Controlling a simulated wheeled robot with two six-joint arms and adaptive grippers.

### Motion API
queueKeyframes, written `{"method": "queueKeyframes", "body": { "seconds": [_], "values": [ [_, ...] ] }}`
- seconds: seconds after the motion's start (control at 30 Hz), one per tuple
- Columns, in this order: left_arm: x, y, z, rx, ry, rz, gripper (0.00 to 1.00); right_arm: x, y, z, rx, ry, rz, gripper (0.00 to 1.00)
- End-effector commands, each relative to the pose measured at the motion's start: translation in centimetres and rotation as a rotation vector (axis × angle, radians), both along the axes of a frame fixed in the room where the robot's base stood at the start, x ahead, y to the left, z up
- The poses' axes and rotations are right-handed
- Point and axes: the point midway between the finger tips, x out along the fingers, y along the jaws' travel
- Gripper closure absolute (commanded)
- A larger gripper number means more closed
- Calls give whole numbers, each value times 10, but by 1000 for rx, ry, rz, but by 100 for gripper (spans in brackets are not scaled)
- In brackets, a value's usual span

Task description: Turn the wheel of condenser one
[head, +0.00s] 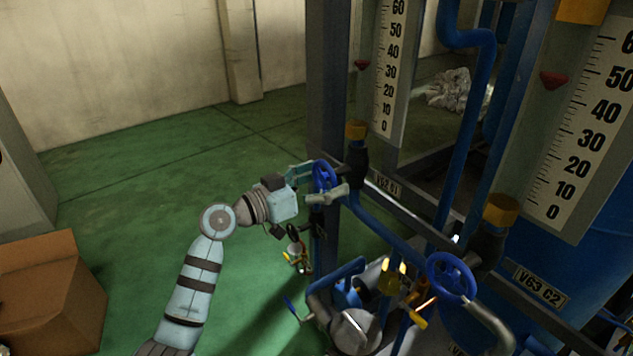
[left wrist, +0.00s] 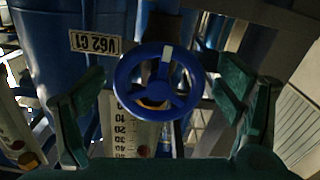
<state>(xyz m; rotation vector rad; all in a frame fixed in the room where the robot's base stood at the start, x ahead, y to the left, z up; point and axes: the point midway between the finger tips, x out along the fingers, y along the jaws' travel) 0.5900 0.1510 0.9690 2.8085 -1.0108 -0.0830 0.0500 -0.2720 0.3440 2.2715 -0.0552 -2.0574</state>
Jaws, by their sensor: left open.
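The blue handwheel of condenser one (head: 325,174) is on the blue pipework by the dark upright post, near the V62 C1 label (head: 386,186). My left gripper (head: 318,183) is at this wheel, with its fingers open on either side of it. In the left wrist view, the wheel (left wrist: 122,84) faces the camera, with a white mark near its top. The open green fingers of the left gripper (left wrist: 162,98) stand left and right of the rim, with visible gaps. The label (left wrist: 95,42) appears upside down there. My right gripper is not in view.
A second blue wheel (head: 452,277) is lower right, near the V63 C2 label (head: 539,285). Pipes and yellow-handled valves crowd below. Two white scales (head: 389,70) (head: 585,130) stand behind. A cardboard box (head: 50,295) is at left; green floor (head: 140,180) is open.

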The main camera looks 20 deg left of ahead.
Motion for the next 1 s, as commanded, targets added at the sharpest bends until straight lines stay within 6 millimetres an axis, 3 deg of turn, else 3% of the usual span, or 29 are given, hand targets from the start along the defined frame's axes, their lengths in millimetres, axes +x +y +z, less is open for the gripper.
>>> {"method": "queueKeyframes", "body": {
  "seconds": [0.13, 0.4, 0.5, 0.87, 0.97, 1.0],
  "values": [
    [-16, 15, -2, 6, 1, 3, 14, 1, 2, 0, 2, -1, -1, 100],
    [-73, 61, -2, 9, 5, 0, 14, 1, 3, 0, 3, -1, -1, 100],
    [-85, 72, -2, 6, 4, 1, 14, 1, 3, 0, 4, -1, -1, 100],
    [-90, 76, -1, -1, 4, 3, 14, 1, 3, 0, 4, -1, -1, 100],
    [-80, 89, -26, -2, 46, 60, 14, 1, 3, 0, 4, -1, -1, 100],
    [-72, 101, -50, -1, 90, 112, 14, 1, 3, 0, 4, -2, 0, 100]
  ]
}}
